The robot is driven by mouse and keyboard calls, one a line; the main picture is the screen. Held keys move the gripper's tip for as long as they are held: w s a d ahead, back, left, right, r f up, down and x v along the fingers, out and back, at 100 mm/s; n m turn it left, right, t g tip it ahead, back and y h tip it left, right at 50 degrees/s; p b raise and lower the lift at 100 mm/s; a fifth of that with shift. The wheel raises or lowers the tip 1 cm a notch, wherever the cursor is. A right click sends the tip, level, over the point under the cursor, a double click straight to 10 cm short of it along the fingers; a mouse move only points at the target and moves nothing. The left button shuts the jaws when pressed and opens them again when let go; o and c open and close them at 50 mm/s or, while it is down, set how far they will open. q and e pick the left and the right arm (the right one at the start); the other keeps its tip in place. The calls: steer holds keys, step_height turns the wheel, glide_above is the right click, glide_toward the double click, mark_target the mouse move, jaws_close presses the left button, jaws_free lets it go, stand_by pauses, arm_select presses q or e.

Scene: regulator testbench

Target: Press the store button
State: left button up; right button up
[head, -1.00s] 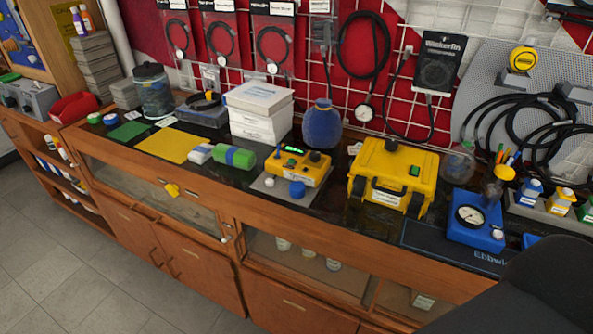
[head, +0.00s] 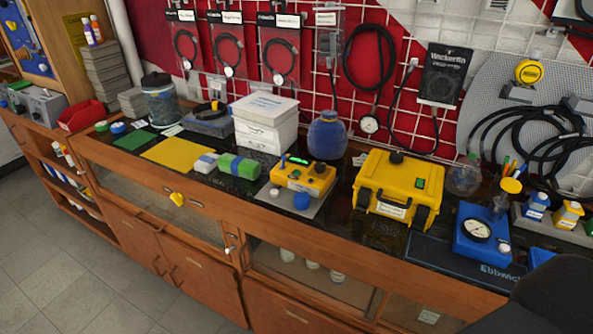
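A small yellow test unit (head: 303,178) sits on a grey plate on the dark bench top, near the middle of the head view. It has a small lit green display (head: 297,160), a black knob (head: 318,168) and several small controls on its top. A blue round cap (head: 302,201) stands at its front on the plate, with a small white piece to its left. The lettering is too small to read, so I cannot tell which control is the store button. Neither of my grippers is in view.
A yellow hard case (head: 400,187) stands right of the unit, and a blue gauge box (head: 481,236) further right. A green roll (head: 239,166) lies to the left, with white boxes (head: 266,122) and a blue jar (head: 327,136) behind. A dark rounded shape fills the bottom right corner.

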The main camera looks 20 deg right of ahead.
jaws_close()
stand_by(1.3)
